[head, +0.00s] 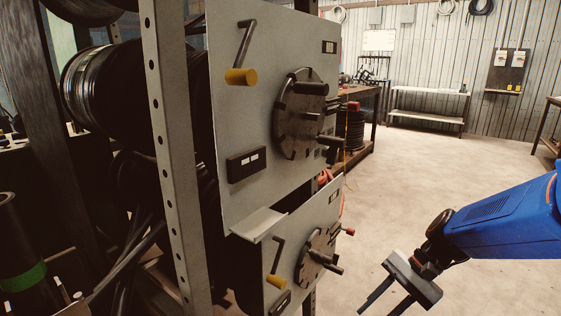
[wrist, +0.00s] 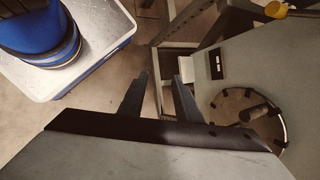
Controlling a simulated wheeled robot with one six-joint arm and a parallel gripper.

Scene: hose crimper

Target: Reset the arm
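My gripper (head: 391,300) is at the lower right of the head view, at the end of my blue arm, with two dark fingers spread apart. In the wrist view my gripper (wrist: 160,90) shows both fingers with an empty gap between them. The upper crimper panel (head: 234,120) stands left of my gripper, with a round dark die head (head: 298,118) and a yellow-handled lever (head: 240,76). A lower crimper panel (head: 318,214) has a similar head. My gripper is apart from both panels.
A perforated metal post (head: 168,150) and black hose reels (head: 105,90) stand at the left. A workbench (head: 372,120) and a white shelf unit (head: 425,116) are at the back. The concrete floor (head: 420,180) in the middle is clear.

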